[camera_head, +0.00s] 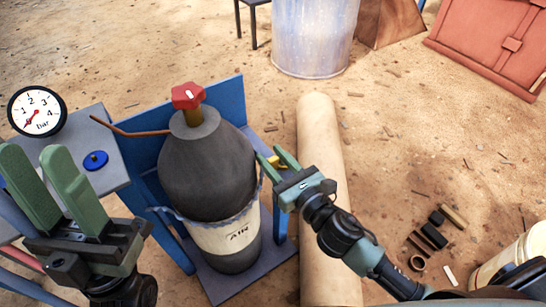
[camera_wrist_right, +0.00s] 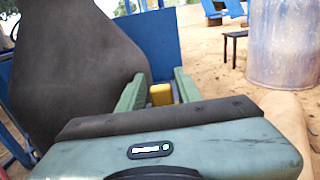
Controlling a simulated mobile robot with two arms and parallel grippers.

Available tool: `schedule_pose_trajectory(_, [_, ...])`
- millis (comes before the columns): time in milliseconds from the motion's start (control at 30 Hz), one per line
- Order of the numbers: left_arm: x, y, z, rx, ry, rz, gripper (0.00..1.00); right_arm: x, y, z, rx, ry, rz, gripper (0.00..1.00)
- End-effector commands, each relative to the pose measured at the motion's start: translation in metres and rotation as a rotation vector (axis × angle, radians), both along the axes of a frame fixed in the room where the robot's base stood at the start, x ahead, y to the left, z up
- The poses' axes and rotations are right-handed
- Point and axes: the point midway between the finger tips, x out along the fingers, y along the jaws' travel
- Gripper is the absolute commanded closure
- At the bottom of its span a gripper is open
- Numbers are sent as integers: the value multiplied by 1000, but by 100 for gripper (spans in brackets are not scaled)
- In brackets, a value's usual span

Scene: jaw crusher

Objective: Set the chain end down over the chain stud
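A bluish chain (camera_head: 205,220) wraps the front of the dark-topped, cream-banded air cylinder (camera_head: 205,170). Its right-hand part rises to the fingertips of my right gripper (camera_head: 270,156). A small yellow piece, apparently the chain end (camera_head: 275,160), sits between those fingers; it also shows in the right wrist view (camera_wrist_right: 161,94), filling the gap between the fingers. My right gripper appears shut on it, right of the cylinder and near the blue stand's upright. My left gripper (camera_head: 38,165) is open and empty at the left. I cannot make out the chain stud; it may be hidden by the gripper.
The blue stand (camera_head: 225,95) backs the cylinder, which has a red valve knob (camera_head: 187,95) and a copper pipe. A gauge (camera_head: 37,111) and grey bench (camera_head: 95,140) lie left. A tan roll (camera_head: 318,120) lies under my right arm.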

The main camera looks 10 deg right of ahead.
Motion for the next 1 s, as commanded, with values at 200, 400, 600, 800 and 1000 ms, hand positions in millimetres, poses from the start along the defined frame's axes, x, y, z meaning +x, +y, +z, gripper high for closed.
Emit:
schedule_pose_trajectory(200, [0, 0, 0, 0, 1, 0, 64, 0, 1, 0, 1, -1, 2, 50])
schedule_pose_trajectory(400, [0, 0, 0, 1, 2, 0, 64, -1, 2, 0, 2, 1, 5, 50])
schedule_pose_trajectory(600, [2, -1, 0, 3, 10, 0, 64, -11, -1, -1, 3, 3, 5, 50])
schedule_pose_trajectory(800, [11, -3, -1, 18, 52, 3, 64, -40, -14, -2, 2, 5, 0, 50])
schedule_pose_trajectory(1000, [8, -1, -2, 14, 39, 5, 64, -64, -24, -1, 2, 3, -4, 50])
